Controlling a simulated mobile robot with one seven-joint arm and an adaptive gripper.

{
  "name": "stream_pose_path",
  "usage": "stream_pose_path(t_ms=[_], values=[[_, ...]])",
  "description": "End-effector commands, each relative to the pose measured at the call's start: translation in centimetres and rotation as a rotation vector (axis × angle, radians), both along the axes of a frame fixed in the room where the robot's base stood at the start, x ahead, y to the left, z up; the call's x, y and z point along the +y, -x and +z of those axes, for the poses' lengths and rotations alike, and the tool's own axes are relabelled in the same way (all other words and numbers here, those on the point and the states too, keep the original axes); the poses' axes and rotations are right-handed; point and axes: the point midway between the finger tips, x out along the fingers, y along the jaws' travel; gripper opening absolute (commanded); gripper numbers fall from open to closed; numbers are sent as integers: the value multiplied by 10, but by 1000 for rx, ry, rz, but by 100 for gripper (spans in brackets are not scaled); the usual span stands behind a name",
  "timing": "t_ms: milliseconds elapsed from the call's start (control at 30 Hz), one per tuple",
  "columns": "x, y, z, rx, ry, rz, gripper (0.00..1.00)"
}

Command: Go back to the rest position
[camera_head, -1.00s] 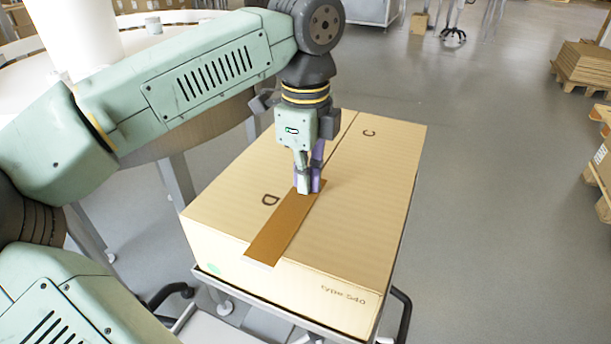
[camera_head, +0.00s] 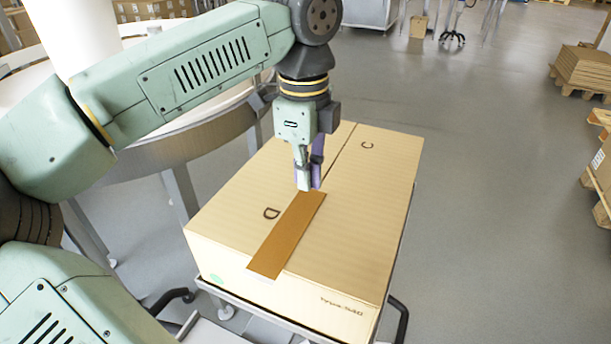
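My gripper (camera_head: 308,185) points down just above the far end of a brown tape strip (camera_head: 287,238) on a closed cardboard box (camera_head: 350,230). Its two fingers are close together, and I cannot tell whether they are fully shut. I see nothing held between them. The strip lies on the box top and its near end reaches the front edge. The box top is marked C and D.
The box stands on a cart (camera_head: 260,318) with dark handles. A round table (camera_head: 150,140) is behind my arm at left. Stacked cardboard on pallets (camera_head: 580,72) stands at far right. The grey floor (camera_head: 480,180) right of the box is clear.

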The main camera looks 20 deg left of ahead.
Motion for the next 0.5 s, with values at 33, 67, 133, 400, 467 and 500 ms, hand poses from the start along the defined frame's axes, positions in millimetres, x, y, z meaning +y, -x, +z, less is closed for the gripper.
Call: stream_pose_path(t_ms=[33, 67, 133, 400, 467, 500], values=[[1, 1, 14, -3, -24, 4, 0], [1, 1, 17, -3, -24, 5, 0], [1, 1, 22, -3, -24, 5, 0], [2, 1, 24, -6, -23, 6, 0], [2, 1, 24, -6, -23, 6, 0], [2, 1, 24, -6, -23, 6, 0]])
